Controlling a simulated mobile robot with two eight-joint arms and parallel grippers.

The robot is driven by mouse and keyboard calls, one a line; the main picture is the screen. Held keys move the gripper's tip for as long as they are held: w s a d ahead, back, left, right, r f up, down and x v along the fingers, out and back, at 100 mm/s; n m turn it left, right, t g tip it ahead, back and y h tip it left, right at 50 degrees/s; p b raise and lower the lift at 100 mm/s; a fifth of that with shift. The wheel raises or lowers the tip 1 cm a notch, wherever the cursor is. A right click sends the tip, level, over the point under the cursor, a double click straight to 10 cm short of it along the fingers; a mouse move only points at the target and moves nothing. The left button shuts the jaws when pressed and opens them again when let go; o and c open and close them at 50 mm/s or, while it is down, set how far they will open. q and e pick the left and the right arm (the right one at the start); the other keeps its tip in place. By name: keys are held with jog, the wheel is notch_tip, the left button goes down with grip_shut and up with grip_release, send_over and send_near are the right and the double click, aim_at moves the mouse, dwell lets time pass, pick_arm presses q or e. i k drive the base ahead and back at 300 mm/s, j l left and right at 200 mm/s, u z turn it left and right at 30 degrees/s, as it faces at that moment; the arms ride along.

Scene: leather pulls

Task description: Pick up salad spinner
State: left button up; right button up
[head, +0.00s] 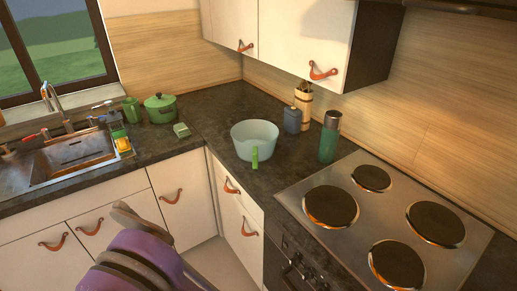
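A pale, translucent round bowl (254,137), which looks like the salad spinner, stands upright on the dark counter at the inner corner. A small bright green upright piece (255,157) shows at its front; I cannot tell whether it is attached. A purple and dark grey part of my arm, seemingly the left gripper (140,222), shows at the bottom left, in front of the cabinets and well apart from the bowl. Its fingertips are not clear, so its opening cannot be told. My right gripper is not in view.
A dark bottle with a green body (328,137), a grey-blue container (292,120) and a wooden block (304,100) stand right of the bowl. The hob (397,220) lies nearer. A green pot (160,107) and sink (70,155) are left. Wall cabinets (290,40) hang above.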

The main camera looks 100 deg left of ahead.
aim_at(254, 141)
jog(key=u, duration=5.05)
jog(key=z, duration=0.75)
jog(key=i+j+z, duration=0.2)
jog(key=i+z, duration=0.25)
jog(key=i+j+z, duration=0.3)
jog(key=z, duration=0.2)
jog(key=i, duration=0.1)
